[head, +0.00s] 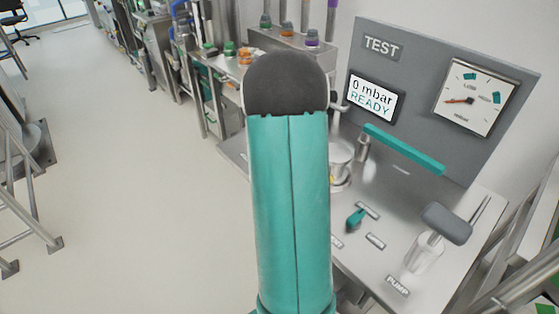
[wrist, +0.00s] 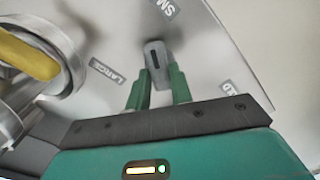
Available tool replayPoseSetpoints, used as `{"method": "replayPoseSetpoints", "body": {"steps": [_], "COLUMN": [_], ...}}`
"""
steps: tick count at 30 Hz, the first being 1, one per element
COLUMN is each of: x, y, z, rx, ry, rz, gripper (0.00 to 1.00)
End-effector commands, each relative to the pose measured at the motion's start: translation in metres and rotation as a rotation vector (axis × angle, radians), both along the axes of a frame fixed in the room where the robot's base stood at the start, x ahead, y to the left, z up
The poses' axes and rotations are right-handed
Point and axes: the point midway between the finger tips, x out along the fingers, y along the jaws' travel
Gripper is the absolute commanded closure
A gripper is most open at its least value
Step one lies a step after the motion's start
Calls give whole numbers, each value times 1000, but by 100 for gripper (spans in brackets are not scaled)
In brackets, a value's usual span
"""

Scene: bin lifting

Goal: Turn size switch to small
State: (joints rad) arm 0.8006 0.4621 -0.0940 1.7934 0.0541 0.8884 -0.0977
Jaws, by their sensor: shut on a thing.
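The size switch (wrist: 155,50) is a grey knob with a dark slot, in the upper middle of the wrist view. My gripper (wrist: 158,75) has its two green fingers on either side of the knob's lower part and is shut on it. The knob's upper end lies between the LARGE label (wrist: 107,71) at left and a label starting SM (wrist: 163,8) at upper right, which is cut off by the frame edge. In the head view, my arm hides most of the gripper and the switch area.
A metal cylinder with a yellow part (wrist: 30,55) stands close at left in the wrist view. The head view shows the grey TEST panel (head: 425,75), a READY display (head: 374,98), a dial (head: 476,97), a grey-handled lever (head: 446,223) and a PUMP label (head: 397,285).

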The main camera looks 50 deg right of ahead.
Motion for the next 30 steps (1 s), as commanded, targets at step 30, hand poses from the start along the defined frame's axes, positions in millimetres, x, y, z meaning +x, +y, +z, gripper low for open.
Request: {"method": "replayPoseSetpoints", "body": {"steps": [30], "x": [0], "y": [0], "z": [1], "rx": [-1], "ry": [-1], "rz": [-203], "gripper": [61]}}
